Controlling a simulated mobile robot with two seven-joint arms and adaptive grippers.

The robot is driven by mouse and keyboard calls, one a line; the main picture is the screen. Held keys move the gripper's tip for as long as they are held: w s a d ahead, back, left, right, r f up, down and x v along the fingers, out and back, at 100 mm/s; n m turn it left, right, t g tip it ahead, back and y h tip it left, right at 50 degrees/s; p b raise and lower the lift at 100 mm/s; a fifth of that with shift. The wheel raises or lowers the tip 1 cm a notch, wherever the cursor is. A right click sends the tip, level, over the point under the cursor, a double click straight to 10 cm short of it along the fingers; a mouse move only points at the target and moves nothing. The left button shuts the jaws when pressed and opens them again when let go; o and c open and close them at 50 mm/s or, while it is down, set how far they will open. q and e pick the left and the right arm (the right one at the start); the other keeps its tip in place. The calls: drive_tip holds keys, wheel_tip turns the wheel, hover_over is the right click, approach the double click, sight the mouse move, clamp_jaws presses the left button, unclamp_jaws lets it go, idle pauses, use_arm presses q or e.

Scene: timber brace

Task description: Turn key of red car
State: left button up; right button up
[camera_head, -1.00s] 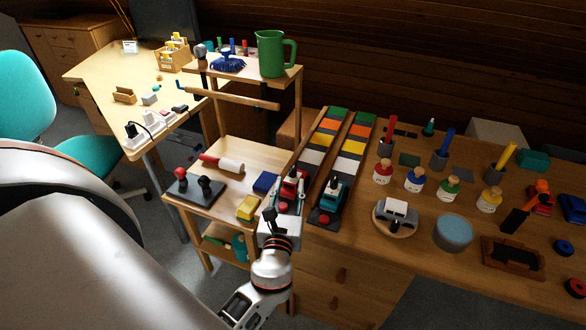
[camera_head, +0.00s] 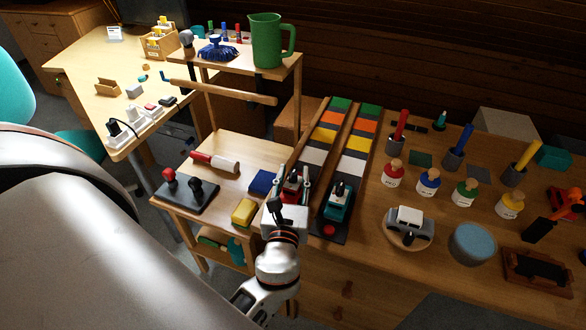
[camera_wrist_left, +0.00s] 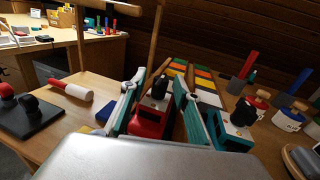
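The red car (camera_head: 292,186) stands at the near end of the left colour-striped track (camera_head: 318,156), partly hidden by my left gripper in the head view. The left wrist view shows the red car (camera_wrist_left: 150,120) ahead of the gripper, with a black key (camera_wrist_left: 160,87) upright on top. My left gripper (camera_head: 290,182) is open. Its two teal-and-white fingers, also in the left wrist view (camera_wrist_left: 158,100), stand either side of the car, apart from the key. Whether they touch the car's sides I cannot tell. My right gripper is not in view.
A teal car (camera_head: 339,200) stands close by on the right track, also near the right finger in the wrist view. A yellow block (camera_head: 243,212), a blue block (camera_head: 263,182) and a black base with knobs (camera_head: 187,194) lie left. A wooden bar (camera_head: 220,91) crosses above the shelf.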

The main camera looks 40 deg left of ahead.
use_arm(q)
drive_tip(key=shift+w+a, duration=0.1)
drive_tip(key=shift+w, duration=0.1)
clamp_jaws()
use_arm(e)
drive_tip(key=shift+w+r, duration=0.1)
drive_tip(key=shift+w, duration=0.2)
use_arm(q)
drive_tip(key=shift+r, duration=0.1)
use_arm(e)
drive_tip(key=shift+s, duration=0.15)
